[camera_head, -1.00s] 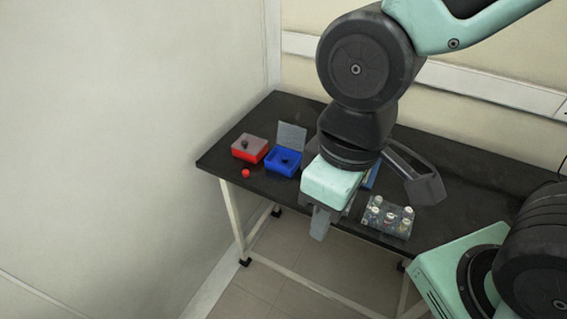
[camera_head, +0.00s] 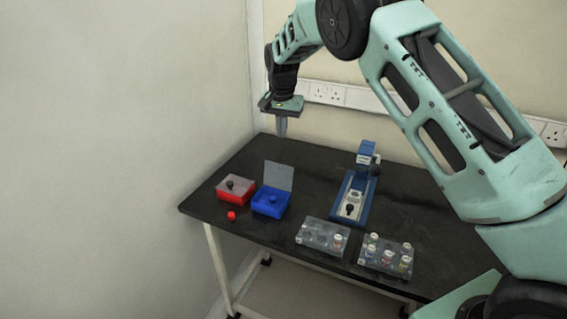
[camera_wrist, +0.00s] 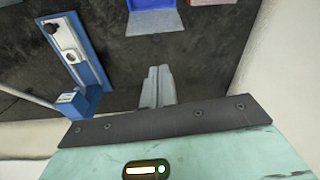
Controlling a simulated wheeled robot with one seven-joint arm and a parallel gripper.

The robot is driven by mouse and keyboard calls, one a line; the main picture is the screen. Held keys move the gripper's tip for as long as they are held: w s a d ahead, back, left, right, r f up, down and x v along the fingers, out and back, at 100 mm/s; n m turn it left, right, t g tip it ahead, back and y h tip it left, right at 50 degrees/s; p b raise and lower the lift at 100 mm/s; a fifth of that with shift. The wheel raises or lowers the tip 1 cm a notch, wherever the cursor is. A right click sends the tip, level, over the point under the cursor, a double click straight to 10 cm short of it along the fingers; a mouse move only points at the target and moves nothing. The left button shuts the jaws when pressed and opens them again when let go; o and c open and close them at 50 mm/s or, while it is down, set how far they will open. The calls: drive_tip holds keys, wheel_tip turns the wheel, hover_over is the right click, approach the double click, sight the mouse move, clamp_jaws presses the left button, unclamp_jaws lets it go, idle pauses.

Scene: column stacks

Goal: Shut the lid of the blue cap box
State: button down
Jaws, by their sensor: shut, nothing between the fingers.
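The blue cap box (camera_head: 268,204) stands on the black table, left of the middle. In the wrist view the raised lid (camera_wrist: 153,22) shows at the top edge, with part of the blue box (camera_wrist: 150,4). My gripper (camera_head: 282,135) hangs above the back edge of the table, behind and above the lid, pointing down. Its fingers are together and empty, apart from the lid; they also show in the wrist view (camera_wrist: 157,87).
A red box (camera_head: 235,190) with a clear closed cover stands just left of the blue box, a red ball (camera_head: 231,216) before it. A blue press (camera_head: 356,190) stands to the right. Clear racks (camera_head: 322,237) with vials (camera_head: 388,255) lie at the front. The wall is close behind.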

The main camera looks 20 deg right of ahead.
sight(280, 175)
drive_tip(key=w+d+f+m+p, duration=0.1)
drive_tip(key=w+d+f, duration=0.1)
drive_tip(key=f, duration=0.4)
drive_tip(key=w+d+f+p, duration=0.2)
drive_tip(key=f, duration=0.4)
drive_tip(key=shift+h, duration=0.3)
drive_tip(key=shift+s+a+r+p, duration=0.3)
drive_tip(key=shift+s+a, duration=0.4)
drive_tip(key=shift+a, duration=0.05)
drive_tip(key=shift+s+a+r+p, duration=0.25)
drive_tip(key=shift+s+a, duration=0.45)
drive_tip(key=shift+a, duration=0.05)
drive_tip(key=shift+a, duration=0.1)
